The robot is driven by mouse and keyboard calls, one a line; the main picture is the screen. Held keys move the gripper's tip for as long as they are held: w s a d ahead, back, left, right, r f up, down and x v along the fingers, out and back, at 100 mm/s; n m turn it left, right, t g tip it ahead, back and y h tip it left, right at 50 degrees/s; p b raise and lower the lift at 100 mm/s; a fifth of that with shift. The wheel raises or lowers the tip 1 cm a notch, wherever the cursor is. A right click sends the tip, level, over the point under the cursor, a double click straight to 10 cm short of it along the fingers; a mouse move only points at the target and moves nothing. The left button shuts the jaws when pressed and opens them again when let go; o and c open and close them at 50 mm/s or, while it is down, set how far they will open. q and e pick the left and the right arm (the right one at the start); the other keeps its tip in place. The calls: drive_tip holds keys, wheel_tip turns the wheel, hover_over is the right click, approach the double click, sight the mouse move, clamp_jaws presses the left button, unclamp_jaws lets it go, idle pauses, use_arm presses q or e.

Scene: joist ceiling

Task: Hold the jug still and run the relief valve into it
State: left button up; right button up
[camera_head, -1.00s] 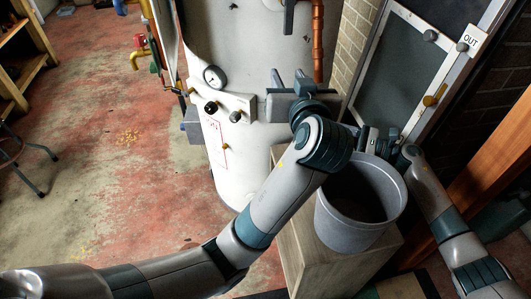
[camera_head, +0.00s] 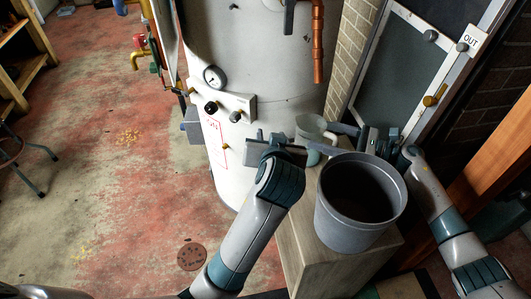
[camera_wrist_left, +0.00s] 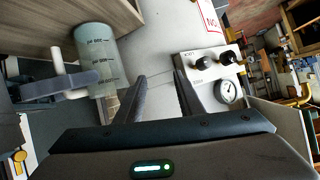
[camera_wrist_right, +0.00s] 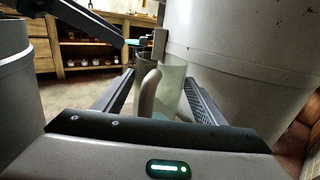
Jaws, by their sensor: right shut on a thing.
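The jug (camera_head: 312,128), pale and translucent with a handle, stands on a wooden block beside the white tank. In the left wrist view it shows level marks (camera_wrist_left: 97,55). My right gripper (camera_head: 343,134) is shut on its handle; jug and handle also show between its fingers in the right wrist view (camera_wrist_right: 172,90). The copper pipe (camera_head: 318,45) ends above the jug. A dark lever (camera_head: 289,16) is on the tank, cut off by the frame top; I cannot tell if it is the relief valve. My left gripper (camera_head: 272,138) is open and empty, left of the jug.
The tank (camera_head: 265,75) carries a white panel with a gauge (camera_head: 214,76) and two dark knobs (camera_head: 211,107). A grey bucket (camera_head: 350,235) stands on the wooden block (camera_head: 300,255) in front of the jug.

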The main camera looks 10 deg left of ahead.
use_arm(q)
drive_tip(key=shift+m+g, duration=0.3)
drive_tip(key=shift+g, duration=0.1)
drive_tip(key=f, duration=0.1)
drive_tip(key=s+f, duration=0.1)
drive_tip(key=f, duration=0.1)
drive_tip(key=s+a+f, duration=0.1)
drive_tip(key=shift+f, duration=0.3)
drive_tip(key=shift+c, duration=0.3)
drive_tip(key=shift+w+h, duration=0.15)
drive_tip(key=shift+h, duration=0.15)
clamp_jaws()
drive_tip(key=w+a+r+n+h, duration=0.3)
drive_tip(key=w+r+n+h, duration=0.2)
drive_tip(key=w+r+h, duration=0.4)
drive_tip(key=s+a+r+n+h, duration=0.1)
drive_tip(key=s+a+r+h, duration=0.1)
drive_tip(key=r, duration=0.8)
drive_tip(key=s+a+r+n+h, duration=0.2)
drive_tip(key=s+a+r+h, duration=0.1)
drive_tip(key=r, duration=0.6)
drive_tip(key=shift+a+r+t+h, duration=0.15)
drive_tip(key=shift+r+t+h, duration=0.2)
drive_tip(key=shift+h, duration=0.55)
